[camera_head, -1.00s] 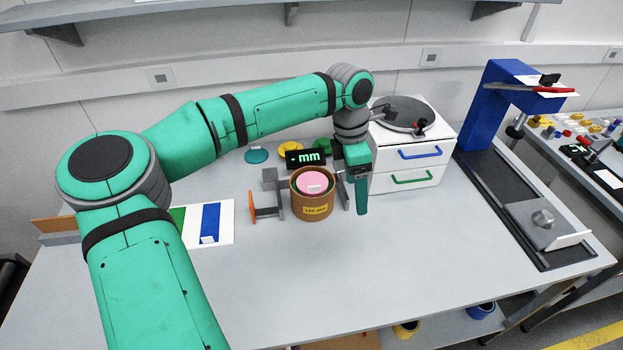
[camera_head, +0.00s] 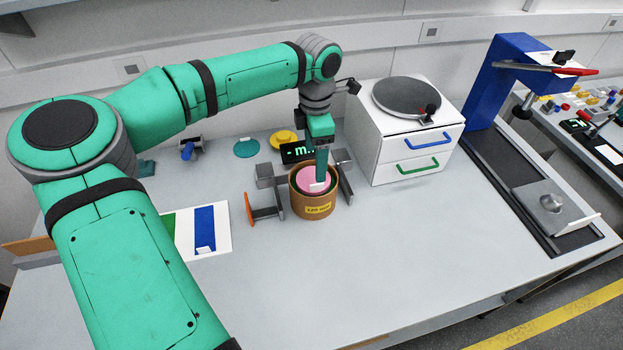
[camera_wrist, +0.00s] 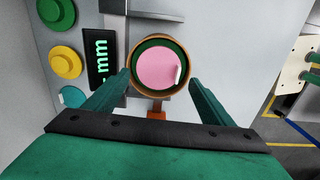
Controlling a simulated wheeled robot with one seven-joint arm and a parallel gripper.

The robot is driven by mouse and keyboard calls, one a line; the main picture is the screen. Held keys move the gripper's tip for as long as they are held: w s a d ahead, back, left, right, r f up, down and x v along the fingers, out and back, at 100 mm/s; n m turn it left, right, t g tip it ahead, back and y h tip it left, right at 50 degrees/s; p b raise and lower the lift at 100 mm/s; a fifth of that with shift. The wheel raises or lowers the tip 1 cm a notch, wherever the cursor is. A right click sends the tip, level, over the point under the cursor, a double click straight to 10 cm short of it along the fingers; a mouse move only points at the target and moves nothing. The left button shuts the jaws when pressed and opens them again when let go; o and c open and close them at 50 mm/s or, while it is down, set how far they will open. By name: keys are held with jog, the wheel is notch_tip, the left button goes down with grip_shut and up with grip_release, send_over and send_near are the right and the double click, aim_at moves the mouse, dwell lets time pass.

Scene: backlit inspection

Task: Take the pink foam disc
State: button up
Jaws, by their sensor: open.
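The pink foam disc (camera_head: 309,180) lies inside a round brown container (camera_head: 314,206) with a yellow label, held in a grey caliper-like stand (camera_head: 266,178). In the wrist view the pink disc (camera_wrist: 159,68) shows a small white tag on its right side and a dark green ring around it, within the brown rim (camera_wrist: 160,36). My gripper (camera_head: 320,178) points down over the container in the head view. In the wrist view its two fingers (camera_wrist: 160,82) are apart, on either side of the container's near part, with nothing between them but the view of the disc. The fingertips' exact height above the disc is unclear.
A display (camera_head: 298,152) stands just behind the container, with a yellow disc (camera_head: 283,139) and a teal disc (camera_head: 246,148) near it. A white drawer cabinet (camera_head: 385,150) stands to the right. The table front is clear.

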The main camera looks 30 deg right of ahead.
aim_at(313, 179)
jog(key=shift+s+f, duration=0.15)
jog(key=shift+f, duration=0.7)
jog(key=shift+w+a+f, duration=0.1)
jog(key=shift+w+f, duration=0.05)
jog(key=shift+f, duration=1.15)
jog(key=shift+w+a+f, duration=0.1)
jog(key=shift+w+f, duration=0.05)
jog(key=shift+f, duration=1.15)
jog(key=c, duration=0.5)
